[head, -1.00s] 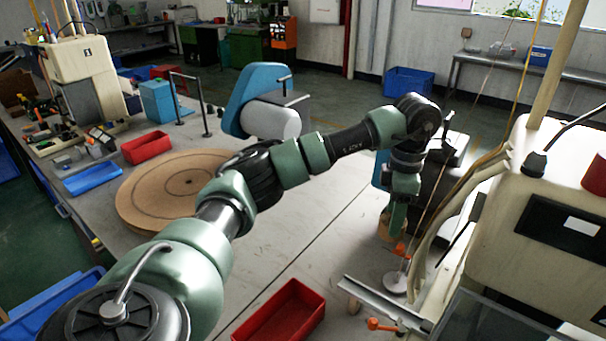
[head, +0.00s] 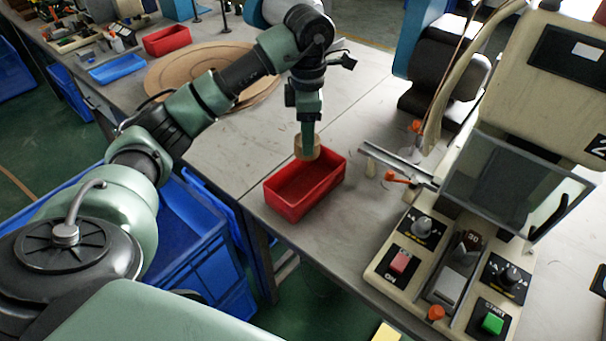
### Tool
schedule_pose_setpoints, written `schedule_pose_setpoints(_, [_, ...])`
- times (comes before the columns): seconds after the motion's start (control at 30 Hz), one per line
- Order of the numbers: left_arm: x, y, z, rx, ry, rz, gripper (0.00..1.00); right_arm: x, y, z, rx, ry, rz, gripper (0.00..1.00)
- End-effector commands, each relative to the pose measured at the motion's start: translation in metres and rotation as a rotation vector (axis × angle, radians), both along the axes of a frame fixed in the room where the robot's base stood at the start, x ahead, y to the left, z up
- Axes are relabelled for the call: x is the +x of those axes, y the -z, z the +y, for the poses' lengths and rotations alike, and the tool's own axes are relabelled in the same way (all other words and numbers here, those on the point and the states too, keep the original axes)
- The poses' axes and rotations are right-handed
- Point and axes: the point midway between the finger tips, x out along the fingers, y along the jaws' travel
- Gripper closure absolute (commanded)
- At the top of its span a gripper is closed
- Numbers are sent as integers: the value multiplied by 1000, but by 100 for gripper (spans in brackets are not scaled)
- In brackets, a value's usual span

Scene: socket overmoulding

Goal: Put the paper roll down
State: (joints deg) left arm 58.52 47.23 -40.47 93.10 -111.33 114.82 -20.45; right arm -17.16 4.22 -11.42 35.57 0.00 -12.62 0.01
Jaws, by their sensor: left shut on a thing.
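The paper roll (head: 307,150) is a small tan cylinder in the middle of the head view. My left gripper (head: 308,138) points down and is shut on it. The roll is over the far part of a red bin (head: 284,209) on the grey table. Its lower edge overlaps the bin's opening in the picture; I cannot tell how high it is above the bin floor. The bin's visible inside looks empty. My right gripper is out of view.
A beige machine (head: 455,240) with buttons and a clear guard stands to the right, with a metal rail (head: 398,165) reaching towards the bin. A round brown board (head: 205,70) lies behind my left arm. Blue crates (head: 195,235) stand below the table's front edge.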

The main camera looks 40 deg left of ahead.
Motion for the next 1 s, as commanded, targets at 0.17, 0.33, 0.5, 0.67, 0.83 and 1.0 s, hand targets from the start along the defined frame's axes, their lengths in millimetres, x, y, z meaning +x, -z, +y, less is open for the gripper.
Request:
schedule_pose_setpoints(0.17, [-2, 48, 0, 1, -1, 6, 91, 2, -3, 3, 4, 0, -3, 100])
schedule_pose_setpoints(0.33, [-1, 80, 0, 2, -1, 3, 91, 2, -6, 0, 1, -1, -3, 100])
schedule_pose_setpoints(0.5, [0, 92, 1, 1, -1, 0, 91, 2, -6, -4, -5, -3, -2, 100])
schedule_pose_setpoints(0.67, [-1, 110, 0, 0, -2, 3, 91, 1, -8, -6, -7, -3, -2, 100])
schedule_pose_setpoints(0.83, [0, 133, 0, 0, -2, 0, 91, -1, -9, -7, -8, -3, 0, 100])
schedule_pose_setpoints(1.0, [0, 134, 1, 1, -1, -3, 91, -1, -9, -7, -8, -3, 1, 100])
